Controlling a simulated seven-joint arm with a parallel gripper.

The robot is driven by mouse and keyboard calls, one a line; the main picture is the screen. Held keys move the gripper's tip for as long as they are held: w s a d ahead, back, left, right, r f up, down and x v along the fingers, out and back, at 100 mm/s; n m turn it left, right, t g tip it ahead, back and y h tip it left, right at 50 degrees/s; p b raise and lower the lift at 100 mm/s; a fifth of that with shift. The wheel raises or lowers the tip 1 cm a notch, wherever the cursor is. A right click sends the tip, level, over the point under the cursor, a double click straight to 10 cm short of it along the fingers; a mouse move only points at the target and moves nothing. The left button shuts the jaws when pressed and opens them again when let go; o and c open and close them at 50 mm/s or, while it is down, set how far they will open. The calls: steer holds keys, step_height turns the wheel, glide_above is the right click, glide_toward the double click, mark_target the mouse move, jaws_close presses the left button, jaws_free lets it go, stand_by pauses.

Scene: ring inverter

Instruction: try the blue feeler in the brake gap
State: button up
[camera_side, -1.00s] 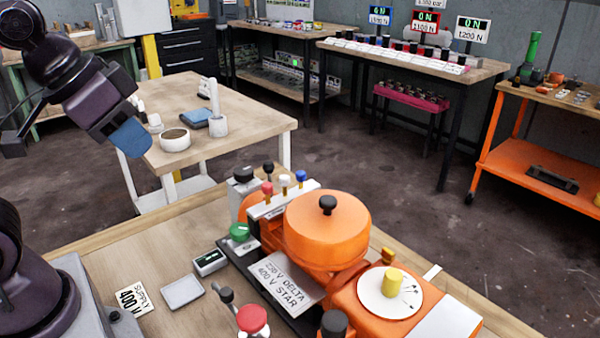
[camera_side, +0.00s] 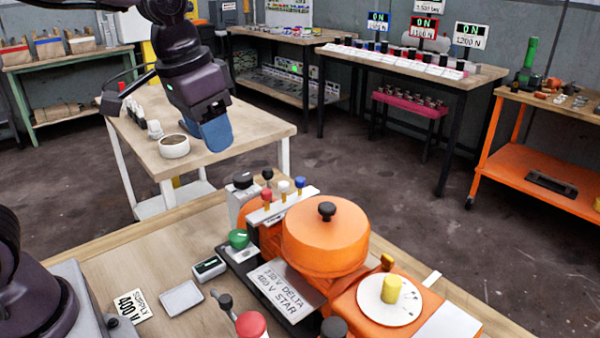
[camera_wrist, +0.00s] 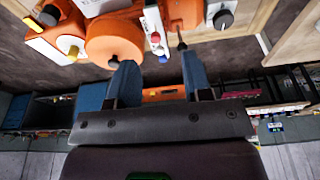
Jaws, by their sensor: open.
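The blue feeler (camera_side: 300,183) stands knob-up in a pale rack (camera_side: 283,205) beside white and red feelers, behind the orange drum housing (camera_side: 326,235). Its blue knob also shows in the wrist view (camera_wrist: 163,59), with the rack (camera_wrist: 152,20) just above it. My gripper (camera_side: 216,140) has blue fingers and is open and empty. It hangs up and left of the rack in the side view. In the wrist view the knob appears between the fingertips (camera_wrist: 158,62), but apart from them. I cannot make out the brake gap.
A black-knobbed pin (camera_side: 267,173) and a black dial (camera_side: 242,180) stand close to the rack. A green knob (camera_side: 238,239), a red knob (camera_side: 251,325) and a yellow knob (camera_side: 391,290) stick up nearby.

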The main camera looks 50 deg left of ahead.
mark_target(300, 179)
steer(key=shift+w+d+g, duration=0.95)
steer(key=shift+w+g, duration=0.35)
steer(key=shift+w, duration=6.05)
step_height(300, 179, down, 12)
steer(key=shift+r, duration=0.1)
